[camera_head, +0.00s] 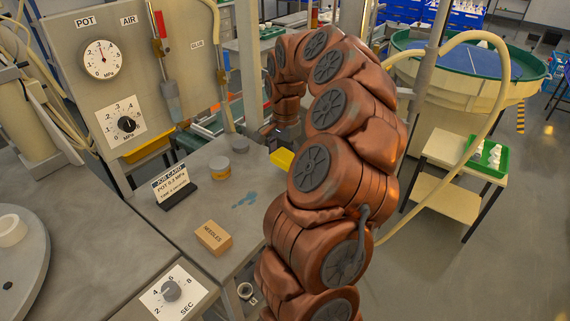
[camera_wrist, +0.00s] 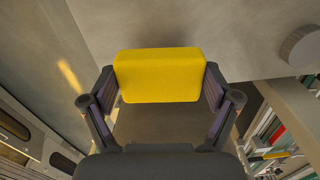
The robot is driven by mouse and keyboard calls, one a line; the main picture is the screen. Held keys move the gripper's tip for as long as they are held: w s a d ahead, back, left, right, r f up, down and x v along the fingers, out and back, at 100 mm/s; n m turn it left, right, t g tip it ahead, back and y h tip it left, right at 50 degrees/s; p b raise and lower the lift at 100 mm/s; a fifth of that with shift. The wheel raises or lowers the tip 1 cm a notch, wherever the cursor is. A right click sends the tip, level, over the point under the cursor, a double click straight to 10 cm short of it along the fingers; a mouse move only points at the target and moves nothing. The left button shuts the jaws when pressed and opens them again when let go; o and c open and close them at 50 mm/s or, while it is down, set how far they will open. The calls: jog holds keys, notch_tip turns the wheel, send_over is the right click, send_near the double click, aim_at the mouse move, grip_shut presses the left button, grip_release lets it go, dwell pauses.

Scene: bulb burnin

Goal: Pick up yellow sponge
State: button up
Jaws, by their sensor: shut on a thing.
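The yellow sponge (camera_wrist: 160,75) is a plain rectangular block between the two fingers of my gripper (camera_wrist: 161,84) in the wrist view. One finger is at its left end and the other at its right end, and the gripper is shut on it. In the head view the sponge (camera_head: 281,159) shows near the far right part of the grey bench (camera_head: 225,178), partly covered by my copper-coloured arm.
A gauge panel (camera_head: 130,80) stands behind at left. A small table with a green tray (camera_head: 486,157) is at right.

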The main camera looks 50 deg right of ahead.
jog(key=s+a+r+b, duration=0.1)
jog(key=s+a+b, duration=0.2)
jog(key=s+a, duration=0.7)
jog(key=shift+s+a+r+b, duration=0.15)
jog(key=shift+s+r+b, duration=0.15)
jog(key=shift+s, duration=0.85)
jog(key=o, duration=0.4)
jog(key=c, duration=0.5)
jog(key=shift+o, duration=0.2)
jog(key=shift+s, duration=0.1)
